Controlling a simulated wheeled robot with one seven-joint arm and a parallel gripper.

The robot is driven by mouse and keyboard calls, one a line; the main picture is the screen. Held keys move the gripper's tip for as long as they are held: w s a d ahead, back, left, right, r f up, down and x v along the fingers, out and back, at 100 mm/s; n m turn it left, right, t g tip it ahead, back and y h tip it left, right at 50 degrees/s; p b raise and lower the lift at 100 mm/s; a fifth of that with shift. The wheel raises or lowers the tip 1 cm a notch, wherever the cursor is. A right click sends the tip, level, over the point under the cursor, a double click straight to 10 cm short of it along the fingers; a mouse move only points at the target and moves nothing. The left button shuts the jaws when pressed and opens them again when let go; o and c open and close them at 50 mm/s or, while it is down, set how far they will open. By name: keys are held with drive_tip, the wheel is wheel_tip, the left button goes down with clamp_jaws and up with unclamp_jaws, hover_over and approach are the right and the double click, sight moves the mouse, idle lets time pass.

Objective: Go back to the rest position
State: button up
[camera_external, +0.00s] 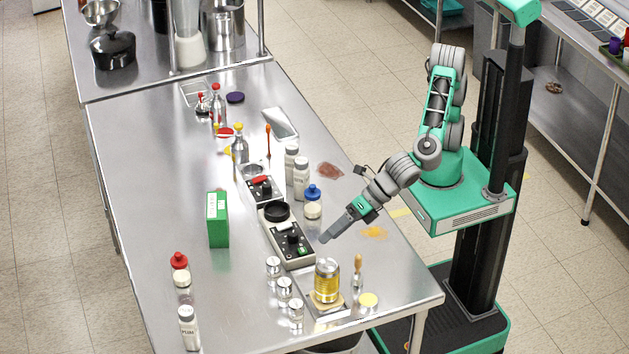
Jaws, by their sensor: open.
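My gripper (326,236) is at the end of my arm, low over the right part of the steel table (150,160). It points down and to the left. It is seen from the side, so the gap between its fingers is hard to make out, and nothing shows held in it.
White bottles (301,178) and a blue-capped jar (312,203) stand close left of my arm. A small brush (357,270) stands right of the can. A green box (218,220) is farther left. The floor between the tables (560,180) is clear.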

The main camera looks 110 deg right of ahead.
drive_tip(key=s+d+m+g, duration=0.35)
drive_tip(key=d+m, duration=0.65)
drive_tip(key=d, duration=0.5)
drive_tip(key=s+d+m+g+y, duration=0.1)
drive_tip(key=s+d+m+g, duration=0.1)
drive_tip(key=s+d+m, duration=0.9)
drive_tip(key=s+m, duration=0.3)
drive_tip(key=shift+s+d+f, duration=0.15)
drive_tip(key=shift+d+f, duration=0.05)
drive_tip(key=shift+f, duration=0.2)
